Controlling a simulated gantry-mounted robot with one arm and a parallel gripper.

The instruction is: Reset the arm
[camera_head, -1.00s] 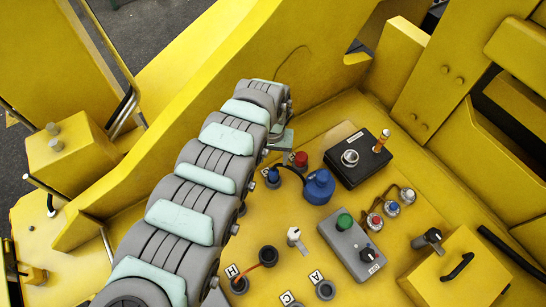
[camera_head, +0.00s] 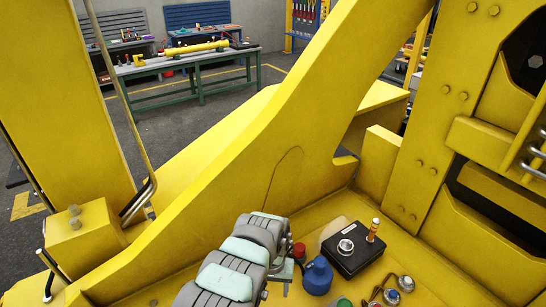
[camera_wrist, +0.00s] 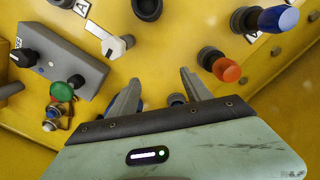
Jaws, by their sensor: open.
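My gripper (camera_wrist: 160,75) is open in the wrist view. Its two grey fingers stand apart, with the yellow panel (camera_wrist: 160,55) showing between their tips and nothing held. A small dark round part shows near the base of the right finger. In the head view, my grey and pale green arm reaches in from the bottom edge and ends beside the panel's controls. The gripper's fingers cannot be made out there.
The wrist view shows a green button (camera_wrist: 62,91), a white key switch (camera_wrist: 118,46), an orange-red knob (camera_wrist: 226,70) and a blue knob (camera_wrist: 277,19). A black box (camera_head: 352,250) and blue cap (camera_head: 317,276) lie right of the arm. A workbench (camera_head: 190,62) stands far behind.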

